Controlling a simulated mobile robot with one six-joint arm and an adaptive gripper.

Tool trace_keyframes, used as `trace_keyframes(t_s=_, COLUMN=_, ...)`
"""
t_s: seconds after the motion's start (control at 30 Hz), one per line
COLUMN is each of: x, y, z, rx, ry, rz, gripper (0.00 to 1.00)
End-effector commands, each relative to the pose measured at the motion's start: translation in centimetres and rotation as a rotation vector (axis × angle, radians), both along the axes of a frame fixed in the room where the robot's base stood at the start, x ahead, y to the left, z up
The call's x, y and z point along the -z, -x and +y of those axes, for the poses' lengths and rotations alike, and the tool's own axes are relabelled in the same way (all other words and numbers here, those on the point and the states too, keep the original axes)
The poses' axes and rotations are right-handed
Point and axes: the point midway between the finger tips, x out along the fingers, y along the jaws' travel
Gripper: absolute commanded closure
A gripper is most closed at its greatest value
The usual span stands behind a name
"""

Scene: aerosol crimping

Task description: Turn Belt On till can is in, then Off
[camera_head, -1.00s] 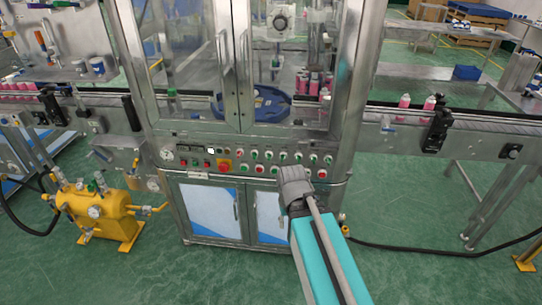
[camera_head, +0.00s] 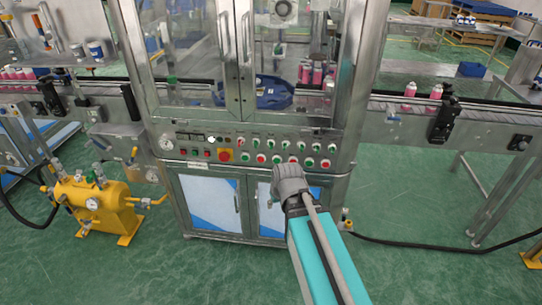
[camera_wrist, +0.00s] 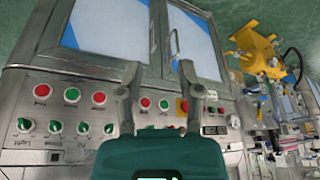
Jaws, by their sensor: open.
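The control panel (camera_head: 250,153) on the machine front carries red and green buttons, green selector knobs and a red emergency button on a yellow plate (camera_head: 225,155). In the wrist view the panel appears upside down, with knobs (camera_wrist: 55,126), red and green buttons and the emergency button (camera_wrist: 182,105). I cannot read which is the belt switch. My gripper (camera_wrist: 160,68) is open and empty, its fingers apart in front of the panel. In the head view my wrist hides the fingers. Pink cans (camera_head: 409,91) stand on the right conveyor; others (camera_head: 318,74) are inside the machine.
The conveyor (camera_head: 480,118) runs out both sides of the machine. A blue star wheel (camera_head: 265,92) sits behind the glass doors. A yellow pump unit (camera_head: 100,205) stands at left on the floor. A black hose (camera_head: 420,248) lies at right. The green floor in front is mostly free.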

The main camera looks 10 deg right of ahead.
Motion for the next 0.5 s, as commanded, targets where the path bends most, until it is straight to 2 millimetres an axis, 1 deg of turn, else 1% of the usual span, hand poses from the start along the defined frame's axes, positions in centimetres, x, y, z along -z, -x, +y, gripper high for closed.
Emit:
trace_keyframes(t_s=0.03, x=1.8, y=-1.3, z=0.3, rx=-0.023, ry=-0.004, rz=-0.058, gripper=0.53)
trace_keyframes(t_s=0.1, x=2.6, y=-2.9, z=0.6, rx=-0.055, ry=-0.005, rz=-0.143, gripper=0.53)
trace_keyframes(t_s=0.3, x=4.1, y=-7.2, z=1.4, rx=-0.131, ry=0.009, rz=-0.385, gripper=0.53)
trace_keyframes(t_s=0.5, x=4.9, y=-10.9, z=1.7, rx=-0.179, ry=0.05, rz=-0.627, gripper=0.53)
